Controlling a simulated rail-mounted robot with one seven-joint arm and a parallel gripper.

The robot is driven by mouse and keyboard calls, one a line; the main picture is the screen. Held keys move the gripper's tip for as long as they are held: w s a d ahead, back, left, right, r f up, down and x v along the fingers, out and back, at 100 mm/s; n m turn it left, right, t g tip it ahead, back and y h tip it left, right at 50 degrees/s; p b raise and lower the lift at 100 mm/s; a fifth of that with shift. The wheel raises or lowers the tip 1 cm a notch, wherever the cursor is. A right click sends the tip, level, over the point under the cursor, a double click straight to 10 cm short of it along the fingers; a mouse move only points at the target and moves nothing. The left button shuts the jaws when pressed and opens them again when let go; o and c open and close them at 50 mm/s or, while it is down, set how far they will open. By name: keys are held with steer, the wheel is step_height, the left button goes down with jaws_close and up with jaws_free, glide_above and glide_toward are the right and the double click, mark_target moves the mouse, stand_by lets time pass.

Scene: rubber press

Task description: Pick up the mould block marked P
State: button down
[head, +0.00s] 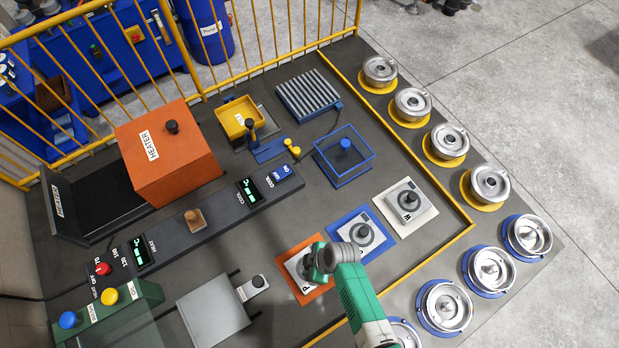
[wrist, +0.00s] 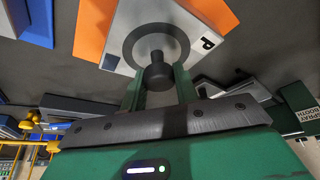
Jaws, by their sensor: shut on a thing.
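The mould block marked P (head: 294,268) is a grey metal square with a dark ring and a dark centre knob, at the orange pad (head: 311,297) in the head view. In the wrist view the block (wrist: 198,20) shows its P label beside the ring, with the orange pad (wrist: 93,25) behind it. My gripper (head: 313,272) is over the block, hiding part of it. In the wrist view my gripper (wrist: 158,88) is shut on the knob (wrist: 158,72), one finger on each side. I cannot tell whether the block touches the pad.
Another mould block (head: 363,236) lies on a blue pad close beside, and a block marked W (head: 405,202) on a white pad. Round metal moulds (head: 445,306) line the right side. A blue open frame (head: 344,157) and an orange heater (head: 168,160) stand farther back.

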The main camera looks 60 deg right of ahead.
steer(key=shift+r, duration=0.15)
steer(key=shift+r, duration=1.7)
steer(key=s+a, duration=0.4)
steer(key=s, duration=0.3)
steer(key=s+a+r, duration=0.1)
steer(key=s+a, duration=0.2)
steer(key=s, duration=0.4)
steer(key=shift+a+r, duration=0.2)
steer(key=shift+a, duration=0.15)
